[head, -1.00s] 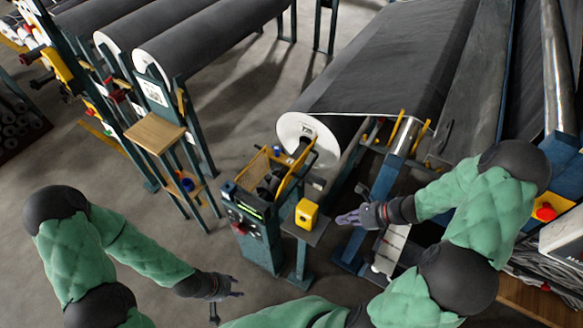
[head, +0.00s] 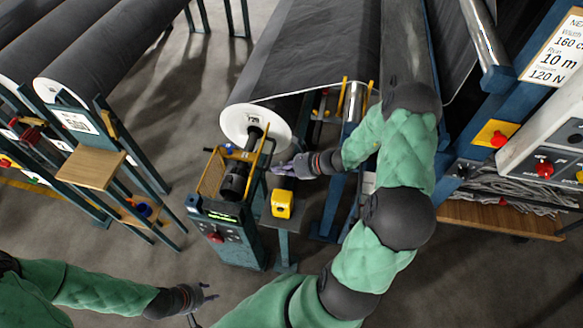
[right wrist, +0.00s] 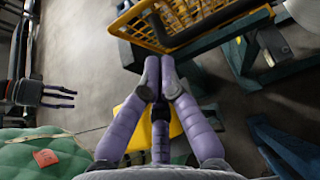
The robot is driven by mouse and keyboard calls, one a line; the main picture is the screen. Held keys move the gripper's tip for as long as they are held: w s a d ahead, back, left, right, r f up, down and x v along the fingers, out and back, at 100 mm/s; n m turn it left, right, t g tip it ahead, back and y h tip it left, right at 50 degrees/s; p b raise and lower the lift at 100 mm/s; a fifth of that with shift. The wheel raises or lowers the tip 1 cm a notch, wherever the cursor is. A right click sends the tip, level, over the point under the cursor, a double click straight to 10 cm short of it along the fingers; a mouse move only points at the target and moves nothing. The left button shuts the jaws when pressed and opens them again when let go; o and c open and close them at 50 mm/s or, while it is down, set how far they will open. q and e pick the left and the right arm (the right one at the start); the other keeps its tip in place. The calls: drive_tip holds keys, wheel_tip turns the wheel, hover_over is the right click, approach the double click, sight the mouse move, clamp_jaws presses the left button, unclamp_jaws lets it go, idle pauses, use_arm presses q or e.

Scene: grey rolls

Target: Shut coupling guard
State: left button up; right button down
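The coupling guard is a yellow mesh cover (head: 212,176) with a yellow bar frame, standing raised beside the dark coupling (head: 236,178) on the teal roll stand. The mesh also shows at the top of the right wrist view (right wrist: 190,22). My right gripper (head: 276,168) is just right of the coupling and guard frame, above and behind the yellow box. In the right wrist view its fingertips (right wrist: 160,64) meet with nothing between them, apart from the mesh. My left gripper (head: 212,293) is low at the left, far from the guard, fingers apart and empty.
A yellow box (head: 282,204) sits on a small shelf right of the control panel (head: 220,228). The big grey roll (head: 310,50) lies behind the coupling. Wooden-topped stands (head: 91,166) are at left. A grey control cabinet (head: 548,155) is at right. Open floor lies front left.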

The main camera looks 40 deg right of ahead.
drive_tip(key=shift+w+a+r, duration=0.15)
drive_tip(key=shift+w+a, duration=0.65)
drive_tip(key=shift+w, duration=0.15)
drive_tip(key=shift+w+a+r, duration=0.1)
drive_tip(key=shift+w+a, duration=0.65)
drive_tip(key=shift+w, duration=0.15)
drive_tip(key=shift+a+r, duration=0.1)
drive_tip(key=shift+w+a+r+g+h+p, duration=0.3)
drive_tip(key=shift+w+a+p, duration=0.15)
drive_tip(key=shift+p, duration=0.35)
